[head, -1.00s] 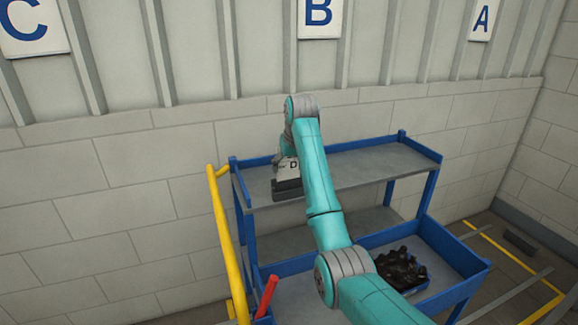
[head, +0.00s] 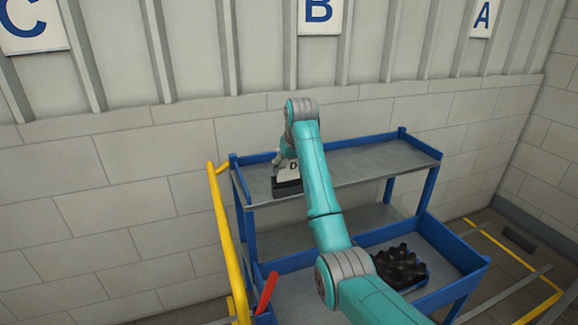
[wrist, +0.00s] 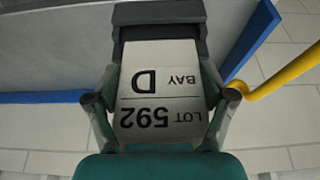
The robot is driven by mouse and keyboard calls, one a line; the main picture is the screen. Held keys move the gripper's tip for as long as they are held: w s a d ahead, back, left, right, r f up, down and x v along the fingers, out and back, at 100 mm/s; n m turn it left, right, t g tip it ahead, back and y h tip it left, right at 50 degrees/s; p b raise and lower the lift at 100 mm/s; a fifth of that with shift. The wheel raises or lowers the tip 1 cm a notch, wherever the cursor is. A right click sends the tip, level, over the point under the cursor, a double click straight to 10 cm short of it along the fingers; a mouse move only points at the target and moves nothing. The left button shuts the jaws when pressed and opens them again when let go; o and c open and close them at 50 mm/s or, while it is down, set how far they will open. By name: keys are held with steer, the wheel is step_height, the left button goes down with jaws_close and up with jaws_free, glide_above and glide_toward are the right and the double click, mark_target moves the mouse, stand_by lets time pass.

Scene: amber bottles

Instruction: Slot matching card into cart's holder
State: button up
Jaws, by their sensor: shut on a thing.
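My gripper (wrist: 161,98) is shut on a white card (wrist: 158,82), with one finger at each side edge. In the wrist view the card reads "LOT 592" and "BAY D", upside down. Its far end lies at the dark grey holder (wrist: 158,14), between the holder's side walls. I cannot tell how deep it sits. In the head view the holder (head: 288,188) is at the left front of the cart's top shelf (head: 365,168), and the card (head: 291,167) stands at it, showing a "D". My gripper (head: 279,161) is partly hidden behind my arm.
Dark bottles (head: 401,266) stand clustered in the cart's lower tray, right of my arm. A yellow rail (head: 228,240) runs along the cart's left side, with a red bar (head: 266,293) nearby. The top shelf's right part is clear. Wall signs read C, B and A.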

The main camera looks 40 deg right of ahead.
steer(key=shift+f, duration=0.4)
steer(key=o, duration=1.4)
steer(key=shift+c, duration=0.2)
step_height(320, 180, up, 10)
